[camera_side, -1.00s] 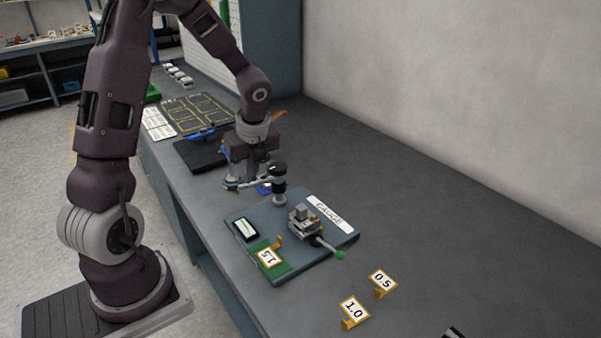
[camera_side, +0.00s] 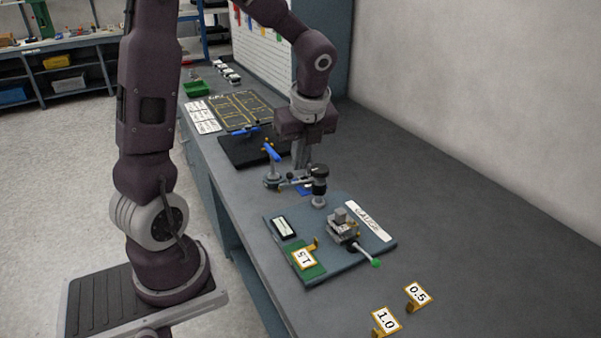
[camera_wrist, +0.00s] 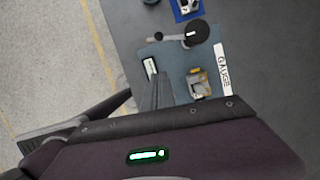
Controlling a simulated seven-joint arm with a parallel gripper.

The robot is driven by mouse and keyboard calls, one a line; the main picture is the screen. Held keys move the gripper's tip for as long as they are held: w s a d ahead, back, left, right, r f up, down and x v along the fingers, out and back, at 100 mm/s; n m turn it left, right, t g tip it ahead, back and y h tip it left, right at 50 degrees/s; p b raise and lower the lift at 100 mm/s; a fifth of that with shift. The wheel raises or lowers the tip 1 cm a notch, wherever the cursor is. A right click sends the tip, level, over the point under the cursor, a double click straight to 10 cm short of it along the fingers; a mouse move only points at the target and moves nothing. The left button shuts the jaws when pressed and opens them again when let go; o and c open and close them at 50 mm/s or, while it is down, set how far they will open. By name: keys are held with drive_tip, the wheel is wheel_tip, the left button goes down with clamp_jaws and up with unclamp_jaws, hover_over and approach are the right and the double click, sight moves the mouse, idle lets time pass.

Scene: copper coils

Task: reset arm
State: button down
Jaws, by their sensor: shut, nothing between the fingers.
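My gripper (camera_side: 302,164) is shut and empty, pointing down behind the gauge stand in the side view. Its closed fingers also show in the wrist view (camera_wrist: 158,92). The gauge plate (camera_side: 335,272) is blue-grey and carries a white GAUGE label (camera_side: 368,221), a small metal block fixture (camera_side: 343,226) with a green-tipped lever, a dark display (camera_side: 284,228) and a green pad with a 1.5 tag (camera_side: 304,259). A round black dial head (camera_side: 319,171) stands on a post at the plate's back. A blue-handled item (camera_side: 272,153) stands beside my gripper.
Tags 1.0 (camera_side: 386,321) and 0.5 (camera_side: 418,294) stand on the grey bench at the front. A black mat (camera_side: 240,155), a dark board with yellow outlines (camera_side: 238,111) and a green bin (camera_side: 196,89) lie farther back. The bench's right side is clear.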

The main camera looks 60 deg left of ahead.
drive_tip(key=s+d+r+n+t+h, duration=0.1)
drive_tip(key=s+d+r+n+t, duration=0.1)
drive_tip(key=s+d+r+n, duration=0.2)
drive_tip(key=s+d+r+n+t+h, duration=0.2)
drive_tip(key=s+d+r+n, duration=0.3)
drive_tip(key=s+d+n, duration=0.6)
drive_tip(key=n+t, duration=0.1)
drive_tip(key=n, duration=0.3)
drive_tip(key=shift+d, duration=0.15)
idle(0.8)
